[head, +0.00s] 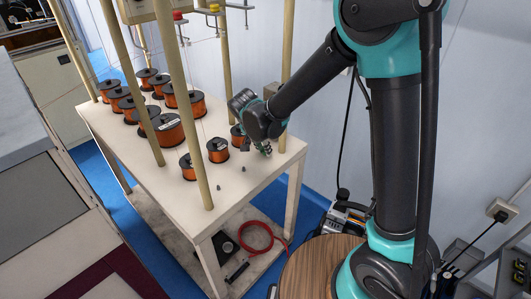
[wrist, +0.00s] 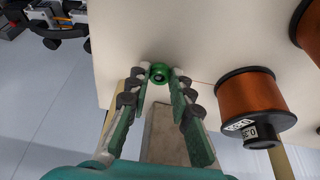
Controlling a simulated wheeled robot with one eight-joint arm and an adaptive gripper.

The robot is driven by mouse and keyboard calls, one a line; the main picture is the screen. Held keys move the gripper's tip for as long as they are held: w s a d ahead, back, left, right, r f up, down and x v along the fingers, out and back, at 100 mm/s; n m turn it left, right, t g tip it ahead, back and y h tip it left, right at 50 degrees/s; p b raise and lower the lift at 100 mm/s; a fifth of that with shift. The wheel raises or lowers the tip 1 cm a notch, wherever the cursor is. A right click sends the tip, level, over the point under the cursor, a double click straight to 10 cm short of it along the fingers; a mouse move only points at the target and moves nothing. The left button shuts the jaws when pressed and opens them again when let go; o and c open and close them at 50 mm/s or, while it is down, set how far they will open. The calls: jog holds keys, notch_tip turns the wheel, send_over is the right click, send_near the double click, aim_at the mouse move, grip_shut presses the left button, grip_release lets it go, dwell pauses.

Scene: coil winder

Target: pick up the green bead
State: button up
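The green bead (wrist: 159,73) is a small ring with a dark hole, on the pale table top near its edge in the wrist view. My gripper (wrist: 160,71) is open, with its two green-padded fingers on either side of the bead at the fingertips. Narrow gaps seem to show between the bead and the tips. In the head view my gripper (head: 265,151) is low over the right end of the table, and I cannot make out the bead there.
The white table (head: 232,203) carries several copper wire spools. One spool (wrist: 254,105) stands right of my gripper in the wrist view. Wooden posts (head: 186,110) rise around the table. Two small grey pieces (head: 218,187) lie on its front part. A red cable (head: 257,238) lies below.

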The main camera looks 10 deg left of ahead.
jog(key=shift+r, duration=0.1)
jog(key=shift+c, duration=0.2)
notch_tip(320, 180, up, 20)
dwell(0.6)
